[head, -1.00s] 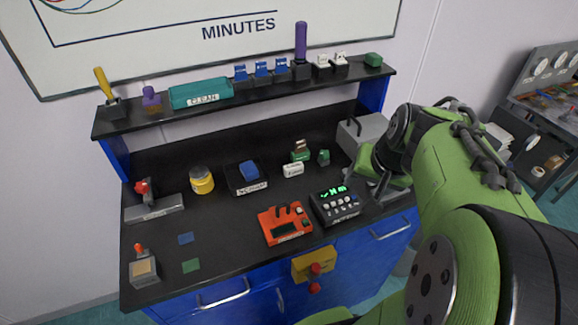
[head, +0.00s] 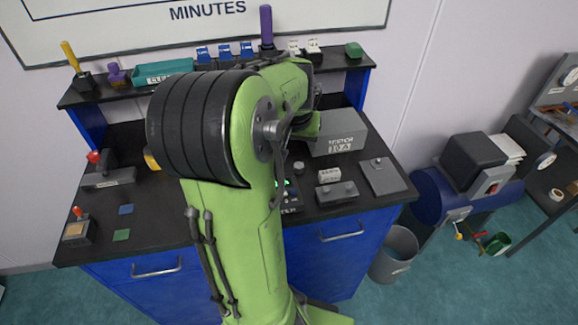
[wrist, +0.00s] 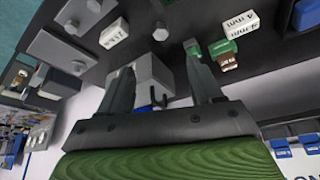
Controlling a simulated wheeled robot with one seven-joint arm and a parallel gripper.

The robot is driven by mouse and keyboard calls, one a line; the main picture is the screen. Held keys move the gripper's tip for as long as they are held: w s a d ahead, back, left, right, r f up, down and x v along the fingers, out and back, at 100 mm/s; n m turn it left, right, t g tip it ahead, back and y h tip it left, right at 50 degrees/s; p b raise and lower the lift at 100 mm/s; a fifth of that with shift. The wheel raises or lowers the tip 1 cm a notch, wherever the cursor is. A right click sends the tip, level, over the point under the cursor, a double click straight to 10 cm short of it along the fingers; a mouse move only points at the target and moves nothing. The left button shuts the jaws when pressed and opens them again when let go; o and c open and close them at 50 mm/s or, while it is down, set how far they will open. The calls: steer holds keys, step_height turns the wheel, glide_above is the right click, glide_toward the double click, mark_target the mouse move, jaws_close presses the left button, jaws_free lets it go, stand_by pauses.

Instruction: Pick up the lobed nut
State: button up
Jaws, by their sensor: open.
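A small dark grey knob-like piece, which looks like the lobed nut (wrist: 160,32), stands on the black bench top; its lobes are too small to make out. It also shows in the head view (head: 298,167), just right of my arm. In the wrist view my gripper (wrist: 158,58) is open and empty, with its two fingers spread. The nut appears just beyond the fingertips, roughly between them and apart from both. In the head view my arm hides the fingers.
A grey labelled box (head: 338,134) stands close behind the nut. A white labelled block (head: 329,176), a grey bar (head: 337,194) and a flat plate (head: 383,177) lie to its right. A green labelled block (wrist: 222,47) is close to one finger. A shelf runs along the back.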

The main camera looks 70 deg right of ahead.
mark_target(299, 165)
steer(key=b+x, duration=0.1)
steer(key=x, duration=1.4)
steer(key=shift+a+r, duration=0.1)
steer(key=shift+a, duration=0.05)
steer(key=shift+c, duration=0.2)
steer(key=shift+c, duration=1.1)
steer(key=c, duration=0.9)
